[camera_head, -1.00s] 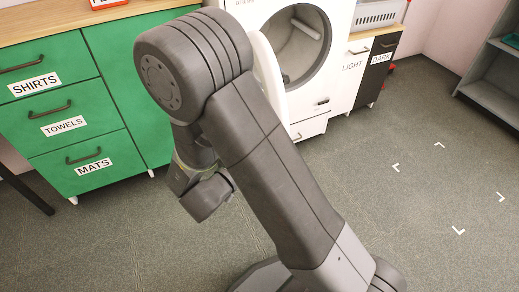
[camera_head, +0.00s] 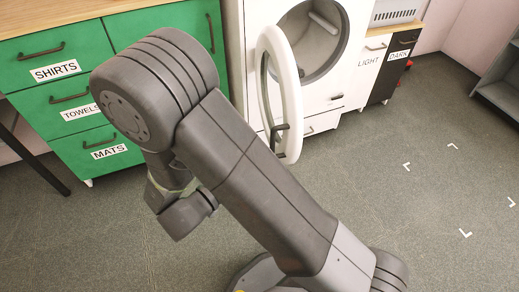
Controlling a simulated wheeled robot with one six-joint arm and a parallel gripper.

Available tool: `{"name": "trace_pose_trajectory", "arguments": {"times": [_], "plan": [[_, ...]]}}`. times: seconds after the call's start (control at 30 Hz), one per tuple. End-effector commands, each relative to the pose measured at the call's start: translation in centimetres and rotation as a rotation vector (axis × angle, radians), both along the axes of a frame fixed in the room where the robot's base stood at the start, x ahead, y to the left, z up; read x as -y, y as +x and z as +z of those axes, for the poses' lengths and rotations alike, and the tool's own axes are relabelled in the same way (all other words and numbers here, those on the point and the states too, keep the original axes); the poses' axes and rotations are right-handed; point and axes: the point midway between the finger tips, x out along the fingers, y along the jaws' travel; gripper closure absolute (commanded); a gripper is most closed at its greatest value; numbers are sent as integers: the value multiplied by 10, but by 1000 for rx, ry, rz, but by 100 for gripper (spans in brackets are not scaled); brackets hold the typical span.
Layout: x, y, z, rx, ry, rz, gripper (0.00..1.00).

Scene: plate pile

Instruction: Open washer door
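The white washer (camera_head: 338,88) stands against the back wall with its round drum opening (camera_head: 318,42) exposed. Its white ring-shaped door (camera_head: 291,88) stands open, swung out from the left side of the opening. A dark handle (camera_head: 279,131) shows on the door's lower part. My arm crosses the middle of the view, in front of and left of the door, and its wrist hangs down at the left, apart from the door. My gripper cannot be made out; my arm links may hide it.
A green drawer cabinet (camera_head: 84,107) labelled SHIRTS, TOWELS and MATS stands left of the washer. LIGHT (camera_head: 369,72) and DARK (camera_head: 390,75) bins are at its right. A grey shelf (camera_head: 500,90) stands at the far right. Grey floor is clear, with white corner marks.

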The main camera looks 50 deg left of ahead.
Motion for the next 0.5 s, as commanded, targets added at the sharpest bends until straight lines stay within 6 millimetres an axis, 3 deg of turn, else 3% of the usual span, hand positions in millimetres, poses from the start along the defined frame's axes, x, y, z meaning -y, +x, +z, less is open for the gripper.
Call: {"name": "trace_pose_trajectory", "arguments": {"times": [0.2,0.5], "plan": [[3,-30,1,0,1,2,68],[4,-38,0,0,1,1,68]]}}
